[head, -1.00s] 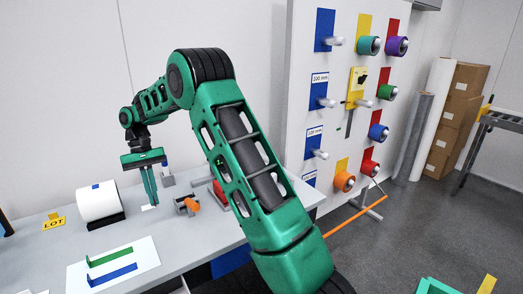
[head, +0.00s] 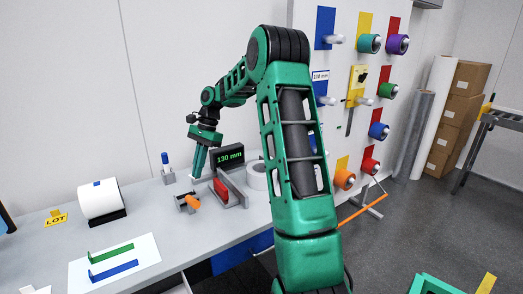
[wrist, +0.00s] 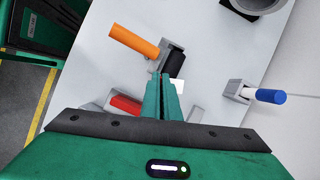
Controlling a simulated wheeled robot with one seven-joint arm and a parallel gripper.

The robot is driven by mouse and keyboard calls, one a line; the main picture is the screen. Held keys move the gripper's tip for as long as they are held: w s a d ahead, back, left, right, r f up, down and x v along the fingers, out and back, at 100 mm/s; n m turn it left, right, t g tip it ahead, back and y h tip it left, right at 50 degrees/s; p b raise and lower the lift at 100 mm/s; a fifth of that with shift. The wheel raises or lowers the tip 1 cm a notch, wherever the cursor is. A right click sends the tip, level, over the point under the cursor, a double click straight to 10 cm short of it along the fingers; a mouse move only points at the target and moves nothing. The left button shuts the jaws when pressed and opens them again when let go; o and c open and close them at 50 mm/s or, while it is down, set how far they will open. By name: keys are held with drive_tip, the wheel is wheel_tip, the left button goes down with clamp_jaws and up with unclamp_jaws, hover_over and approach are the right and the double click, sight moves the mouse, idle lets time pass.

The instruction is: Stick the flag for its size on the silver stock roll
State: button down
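A whitish roll (head: 100,201) lies in a black cradle (head: 107,219) at the bench's left, with a small blue patch on top; its end also shows in the wrist view (wrist: 258,4). A green flag (head: 111,252) and a blue flag (head: 114,271) lie on a white sheet (head: 146,252). A measuring device with a red part (head: 221,190) has a display (head: 229,157) reading 130 mm. My gripper (head: 197,176) hangs over the bench, left of the display; its fingers (wrist: 163,80) are together, with nothing seen between them.
An orange-handled tool (head: 190,203) lies in a grey holder below my gripper. A blue-capped marker (head: 165,160) stands behind it. A white ring-like roll (head: 257,175) is right of the display. A yellow LOT tag (head: 55,220) is at left. A pegboard with coloured rolls (head: 369,44) stands at right.

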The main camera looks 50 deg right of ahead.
drive_tip(key=s+d+r+m+t+h, duration=0.2)
drive_tip(key=s+d+m, duration=0.4)
drive_tip(key=d+m, duration=0.4)
drive_tip(key=s+d+r+m+t+h, duration=0.2)
drive_tip(key=s+d+m, duration=0.4)
drive_tip(key=d+m, duration=0.5)
drive_tip(key=shift+s+d+r+t+h, duration=0.3)
drive_tip(key=shift+d+r+t+h, duration=0.15)
drive_tip(key=shift+h, duration=0.45)
drive_tip(key=shift+w+m, duration=0.15)
drive_tip(key=shift+m, duration=0.15)
drive_tip(key=shift+f, duration=2.9)
drive_tip(key=shift+f, duration=1.15)
drive_tip(key=c, duration=1.9)
unclamp_jaws()
drive_tip(key=shift+c, duration=0.2)
